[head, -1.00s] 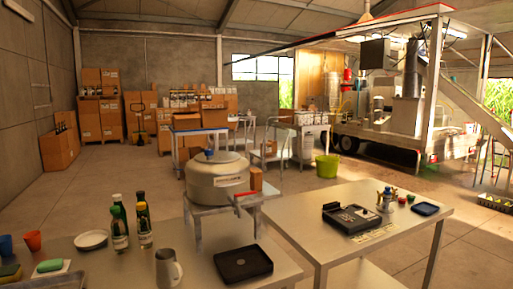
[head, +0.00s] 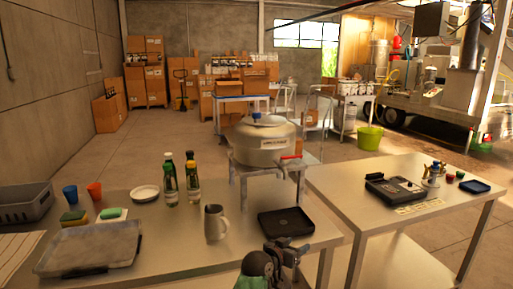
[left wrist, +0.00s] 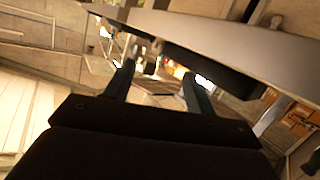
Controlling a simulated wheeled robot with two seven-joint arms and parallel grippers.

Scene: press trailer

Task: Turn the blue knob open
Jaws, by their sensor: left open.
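A small blue knob (head: 257,115) sits on top of the lid of a round, pale metal vat (head: 262,145). The vat stands on a metal stand just behind the front table. My left gripper (head: 288,250) is low at the front edge of that table, in front of a black tray, well short of the vat and knob. Its fingers are apart and empty, and they also show in the left wrist view (left wrist: 158,82). The knob cannot be made out in the left wrist view. My right gripper is not in view.
A red-handled tap (head: 291,158) is on the vat's right side. A second table (head: 400,222) stands to the right.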

